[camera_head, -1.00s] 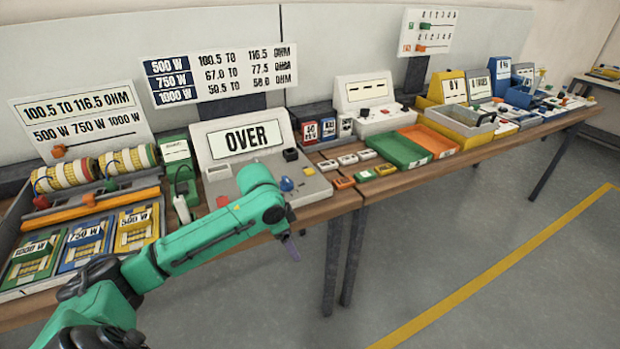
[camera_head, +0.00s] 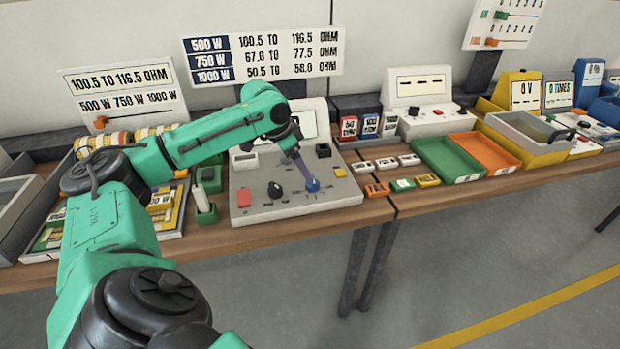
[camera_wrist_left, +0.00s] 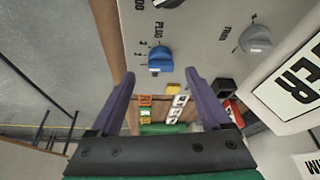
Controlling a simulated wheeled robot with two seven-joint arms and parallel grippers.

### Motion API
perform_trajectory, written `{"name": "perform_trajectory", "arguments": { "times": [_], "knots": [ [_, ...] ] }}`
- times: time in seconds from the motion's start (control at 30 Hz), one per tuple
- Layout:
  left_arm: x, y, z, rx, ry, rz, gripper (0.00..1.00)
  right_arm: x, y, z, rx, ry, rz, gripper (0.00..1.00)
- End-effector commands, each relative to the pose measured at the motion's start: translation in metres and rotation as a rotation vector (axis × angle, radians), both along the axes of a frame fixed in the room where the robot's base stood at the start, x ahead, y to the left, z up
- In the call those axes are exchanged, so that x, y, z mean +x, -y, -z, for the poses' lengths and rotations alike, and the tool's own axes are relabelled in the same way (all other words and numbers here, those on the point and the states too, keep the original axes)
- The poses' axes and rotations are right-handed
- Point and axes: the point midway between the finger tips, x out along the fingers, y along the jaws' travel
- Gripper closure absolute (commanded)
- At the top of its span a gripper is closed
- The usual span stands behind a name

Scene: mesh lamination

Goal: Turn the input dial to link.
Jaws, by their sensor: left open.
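I cannot read which one is labelled input. My left gripper (camera_head: 306,179) points down at the blue dial. In the left wrist view, its two purple fingers (camera_wrist_left: 161,73) are open, with the blue dial (camera_wrist_left: 160,60) just beyond and between their tips. Nothing is held. "PLUG" is printed beside this dial, and a grey knob (camera_wrist_left: 256,39) sits to the right. My right gripper is out of view.
A red button (camera_head: 244,198) and a black block (camera_head: 323,150) are on the same panel. My left arm covers part of the display (camera_head: 308,124). Small coloured blocks (camera_head: 402,185) and green and orange trays (camera_head: 450,160) lie to the right.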

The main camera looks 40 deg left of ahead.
Motion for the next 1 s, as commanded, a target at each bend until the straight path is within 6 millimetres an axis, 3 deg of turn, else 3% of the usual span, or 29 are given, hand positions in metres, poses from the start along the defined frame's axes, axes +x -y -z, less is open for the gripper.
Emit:
{"name": "perform_trajectory", "arguments": {
  "times": [0.1,0.23,0.57,0.77,0.8,1.0],
  "knots": [
    [0.01,0.006,0.028,-0.003,-0.002,0.002,0.19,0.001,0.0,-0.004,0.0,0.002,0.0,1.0],
    [0.018,0.009,0.047,-0.002,-0.001,0.0,0.19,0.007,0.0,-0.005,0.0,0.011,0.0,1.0],
    [0.021,0.01,0.055,0.0,0.0,0.001,0.19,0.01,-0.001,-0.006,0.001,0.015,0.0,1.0],
    [0.021,0.01,0.055,0.001,-0.001,0.001,0.96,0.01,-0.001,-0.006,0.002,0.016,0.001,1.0],
    [0.021,0.01,0.055,0.001,-0.001,0.001,1.0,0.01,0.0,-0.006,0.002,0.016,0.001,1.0],
    [0.02,0.01,0.054,0.0,-0.001,-0.011,1.0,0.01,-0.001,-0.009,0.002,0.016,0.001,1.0]
  ]
}}
